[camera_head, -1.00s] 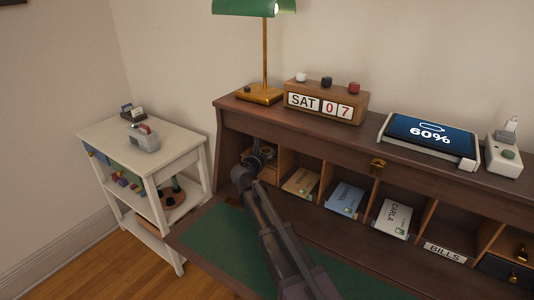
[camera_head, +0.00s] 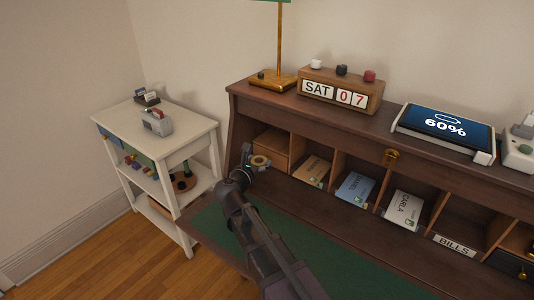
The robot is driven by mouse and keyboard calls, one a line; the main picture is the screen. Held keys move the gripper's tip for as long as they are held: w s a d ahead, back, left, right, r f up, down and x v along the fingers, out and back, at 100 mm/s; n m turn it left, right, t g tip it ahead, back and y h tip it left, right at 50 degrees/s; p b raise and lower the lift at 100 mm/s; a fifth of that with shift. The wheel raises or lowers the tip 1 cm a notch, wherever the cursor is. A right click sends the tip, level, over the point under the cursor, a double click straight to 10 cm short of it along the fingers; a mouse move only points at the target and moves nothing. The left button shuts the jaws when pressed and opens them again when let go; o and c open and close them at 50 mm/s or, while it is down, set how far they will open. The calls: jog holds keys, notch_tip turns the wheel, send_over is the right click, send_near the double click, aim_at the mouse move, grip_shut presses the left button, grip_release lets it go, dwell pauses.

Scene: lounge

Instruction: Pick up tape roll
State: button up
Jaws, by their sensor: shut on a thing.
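The tape roll (camera_head: 261,161) is a small yellowish ring with a dark centre, in front of the leftmost compartment of the desk. My gripper (camera_head: 252,160) is shut on it at its left side. The arm reaches up from the bottom of the view, over the green writing surface. The fingers are small and partly hidden by the wrist. I cannot tell how far the roll is from the shelf.
A wooden box (camera_head: 272,142) fills part of the leftmost compartment. Named cards (camera_head: 356,187) stand in the compartments to its right. A calendar block (camera_head: 340,92), lamp (camera_head: 279,60) and tablet (camera_head: 445,126) stand on top. A white side table (camera_head: 185,136) is left. The green surface (camera_head: 330,265) is bare.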

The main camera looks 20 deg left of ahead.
jog(key=shift+f+v, duration=0.2)
jog(key=shift+v, duration=1.1)
jog(key=shift+s, duration=0.1)
